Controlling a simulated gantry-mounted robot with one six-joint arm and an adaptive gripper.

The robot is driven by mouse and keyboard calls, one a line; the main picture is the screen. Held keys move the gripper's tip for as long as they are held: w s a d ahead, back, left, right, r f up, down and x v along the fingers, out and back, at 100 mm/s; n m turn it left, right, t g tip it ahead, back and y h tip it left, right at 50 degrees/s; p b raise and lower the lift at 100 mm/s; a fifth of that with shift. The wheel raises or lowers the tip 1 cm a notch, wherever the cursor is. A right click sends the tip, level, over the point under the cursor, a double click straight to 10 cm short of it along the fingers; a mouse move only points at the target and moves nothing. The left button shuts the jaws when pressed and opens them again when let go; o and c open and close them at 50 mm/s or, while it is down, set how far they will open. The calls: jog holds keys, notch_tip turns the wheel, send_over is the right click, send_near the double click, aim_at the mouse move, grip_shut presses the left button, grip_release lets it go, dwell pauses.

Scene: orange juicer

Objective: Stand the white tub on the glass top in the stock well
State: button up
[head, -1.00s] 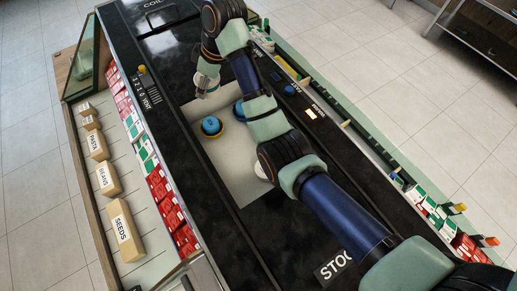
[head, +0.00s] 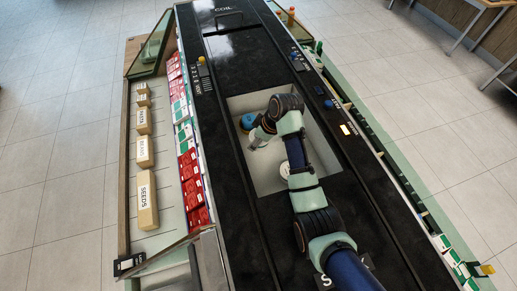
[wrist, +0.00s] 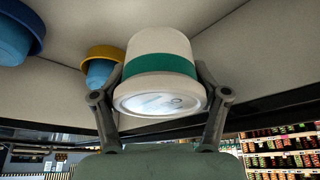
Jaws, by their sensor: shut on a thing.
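The white tub (wrist: 160,42) has a green band and a shiny round end facing the wrist camera. My gripper (wrist: 160,78) is shut on it, one finger on each side. In the head view my gripper (head: 258,138) is over the left part of the pale stock well (head: 265,185), beside a blue tub (head: 248,122). The held tub is mostly hidden there. I cannot tell whether it touches the well floor.
The wrist view shows two blue tubs, one with a yellow rim (wrist: 103,66) close to the held tub. A white round thing (head: 285,170) lies in the well, partly behind my arm. Black counter (head: 235,60) surrounds the well, with red and green packs (head: 190,175) along its left.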

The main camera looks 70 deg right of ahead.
aim_at(254, 152)
jog(key=shift+f, duration=3.25)
jog(key=shift+f, duration=0.2)
jog(key=o, duration=1.3)
jog(key=shift+r, duration=0.1)
jog(key=v, duration=1.2)
jog(key=shift+r, duration=0.15)
